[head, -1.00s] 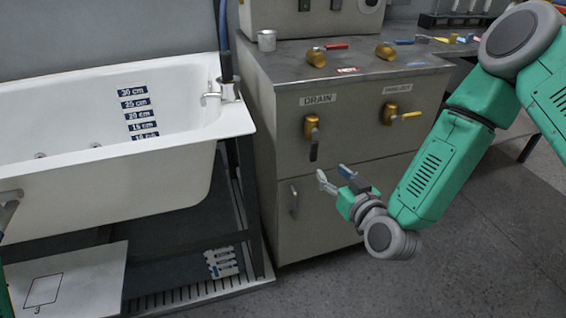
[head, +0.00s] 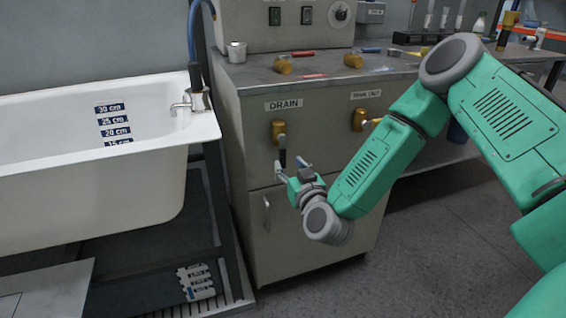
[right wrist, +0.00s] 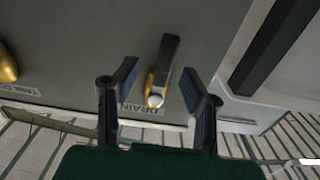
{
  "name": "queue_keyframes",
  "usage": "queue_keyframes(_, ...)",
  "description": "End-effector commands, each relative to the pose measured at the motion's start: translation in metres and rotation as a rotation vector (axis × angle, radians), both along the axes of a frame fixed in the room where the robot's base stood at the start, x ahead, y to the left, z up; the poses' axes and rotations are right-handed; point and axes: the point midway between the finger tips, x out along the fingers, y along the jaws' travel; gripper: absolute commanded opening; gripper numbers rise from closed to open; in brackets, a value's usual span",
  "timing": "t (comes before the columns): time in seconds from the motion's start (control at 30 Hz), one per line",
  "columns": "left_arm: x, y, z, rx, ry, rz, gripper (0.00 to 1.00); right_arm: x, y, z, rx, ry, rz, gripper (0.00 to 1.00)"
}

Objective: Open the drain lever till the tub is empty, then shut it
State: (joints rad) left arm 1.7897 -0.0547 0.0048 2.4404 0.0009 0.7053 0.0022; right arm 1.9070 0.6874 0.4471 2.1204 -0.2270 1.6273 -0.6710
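The drain valve has a brass body (head: 279,131) under the "DRAIN" label on the grey cabinet front. Its black lever (head: 283,156) hangs straight down. My right gripper (head: 290,166) is open just below and around the lever's lower end. In the right wrist view the dark lever (right wrist: 167,58) lies between the two spread fingers (right wrist: 160,82), with gaps on both sides. The white tub (head: 90,185) stands at left with a depth scale (head: 114,122) inside. Its floor is hidden by the near wall, and I cannot tell the water level. My left gripper is out of view.
A second brass valve with a pale lever (head: 360,119) sits right of the drain valve. A cabinet door handle (head: 266,212) is below. A metal cup (head: 236,52) and more valves stand on the cabinet top. The floor at right is clear.

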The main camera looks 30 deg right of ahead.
Motion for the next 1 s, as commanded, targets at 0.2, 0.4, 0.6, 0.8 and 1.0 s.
queue_keyframes(0.2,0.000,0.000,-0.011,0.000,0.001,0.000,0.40,0.032,-0.005,0.000,-0.002,-0.001,0.000,0.38)
queue_keyframes(0.4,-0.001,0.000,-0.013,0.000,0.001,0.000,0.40,0.041,-0.009,0.001,0.000,-0.001,0.001,0.38)
queue_keyframes(0.6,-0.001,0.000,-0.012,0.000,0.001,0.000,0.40,0.042,-0.010,0.001,0.001,0.000,0.001,0.38)
queue_keyframes(0.8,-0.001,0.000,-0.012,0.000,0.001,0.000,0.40,0.042,-0.009,0.000,0.001,0.000,0.001,0.00)
queue_keyframes(1.0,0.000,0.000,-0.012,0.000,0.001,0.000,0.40,0.041,-0.009,0.001,0.000,0.000,0.000,0.00)
